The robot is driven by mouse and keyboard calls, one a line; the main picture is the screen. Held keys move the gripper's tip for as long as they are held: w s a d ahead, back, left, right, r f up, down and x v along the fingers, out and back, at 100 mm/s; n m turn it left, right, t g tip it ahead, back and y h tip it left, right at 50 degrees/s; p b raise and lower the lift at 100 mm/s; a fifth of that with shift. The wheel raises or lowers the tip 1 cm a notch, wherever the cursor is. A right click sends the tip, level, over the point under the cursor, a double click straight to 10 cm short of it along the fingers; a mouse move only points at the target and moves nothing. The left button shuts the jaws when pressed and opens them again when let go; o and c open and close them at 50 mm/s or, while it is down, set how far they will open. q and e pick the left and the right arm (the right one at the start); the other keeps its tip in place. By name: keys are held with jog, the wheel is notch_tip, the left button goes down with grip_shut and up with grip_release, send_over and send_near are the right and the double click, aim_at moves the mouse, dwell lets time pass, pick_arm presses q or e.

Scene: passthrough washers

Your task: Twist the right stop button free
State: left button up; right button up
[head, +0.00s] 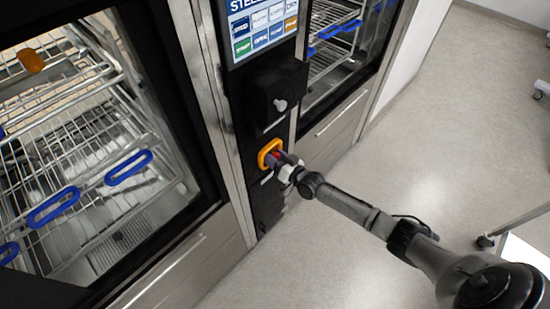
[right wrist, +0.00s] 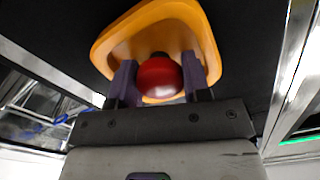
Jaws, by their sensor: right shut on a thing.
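The right stop button is a red round knob (right wrist: 160,78) inside an orange-yellow guard (right wrist: 135,30), set on the black panel between the two washers. In the head view the guard (head: 264,151) shows as a small orange ring, with the red button (head: 275,155) mostly hidden by the gripper. My right gripper (right wrist: 160,82) has one dark purple finger on each side of the red knob and is shut on it, inside the guard's opening. In the head view my right gripper (head: 280,160) reaches the panel from the lower right. My left gripper is not in view.
A touch screen (head: 262,22) and a black box with a grey knob (head: 280,104) sit above the guard on the panel (head: 242,115). Washer windows with wire racks and blue handles (head: 128,168) flank it. A wheeled cart (head: 515,228) stands at right. The floor (head: 440,120) between is clear.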

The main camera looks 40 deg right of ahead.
jog(key=shift+s+m, duration=0.1)
jog(key=shift+m, duration=1)
jog(key=o, duration=0.7)
jog(key=shift+c, duration=0.2)
jog(key=s+d+p, duration=0.1)
jog(key=s, duration=1.2)
jog(key=shift+s+d+p, duration=0.25)
jog(key=shift+d+p, duration=0.1)
jog(key=shift+p, duration=0.05)
